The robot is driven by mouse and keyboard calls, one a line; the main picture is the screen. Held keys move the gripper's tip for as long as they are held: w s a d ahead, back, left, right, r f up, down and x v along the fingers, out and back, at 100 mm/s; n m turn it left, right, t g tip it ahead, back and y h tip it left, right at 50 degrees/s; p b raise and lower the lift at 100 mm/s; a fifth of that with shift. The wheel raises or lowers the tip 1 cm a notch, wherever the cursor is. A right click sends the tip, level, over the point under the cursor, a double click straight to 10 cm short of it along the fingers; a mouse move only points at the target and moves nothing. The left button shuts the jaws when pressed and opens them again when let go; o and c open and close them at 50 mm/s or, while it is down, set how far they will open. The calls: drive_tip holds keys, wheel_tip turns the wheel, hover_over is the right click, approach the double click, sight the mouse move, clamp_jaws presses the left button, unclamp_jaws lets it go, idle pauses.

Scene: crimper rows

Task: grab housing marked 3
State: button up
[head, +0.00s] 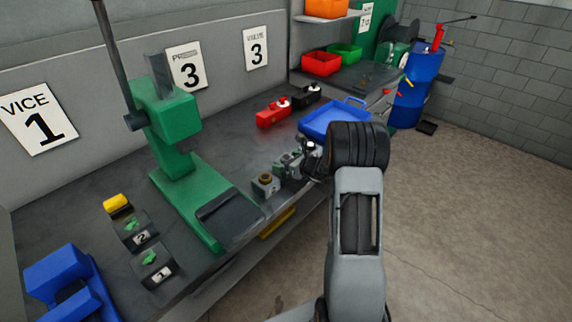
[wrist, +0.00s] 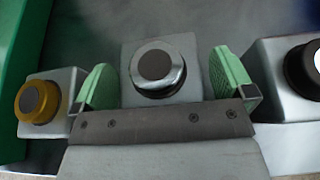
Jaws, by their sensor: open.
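My gripper (wrist: 165,84) is open in the wrist view, with one green-padded finger on each side of a grey housing (wrist: 153,66). The housing has a round silver and dark cap, and a gap shows between it and each finger. No number shows on it, so I cannot tell whether it is marked 3. A grey housing with a yellow ring (wrist: 38,101) is left of the fingers; it also shows in the head view (head: 265,184). Another grey housing with a dark cap (wrist: 285,78) is to the right. My wrist partly hides this row in the head view.
A green press (head: 175,125) stands on the bench. Dark blocks marked 2 (head: 140,238) and 1 (head: 158,272) and a blue vice (head: 68,282) are at the left. A blue tray (head: 325,122) and a red block (head: 271,113) lie beyond the row.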

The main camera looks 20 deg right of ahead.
drive_tip(key=shift+w+a+f, duration=0.1)
drive_tip(key=shift+w+a, duration=0.05)
drive_tip(key=shift+w, duration=0.1)
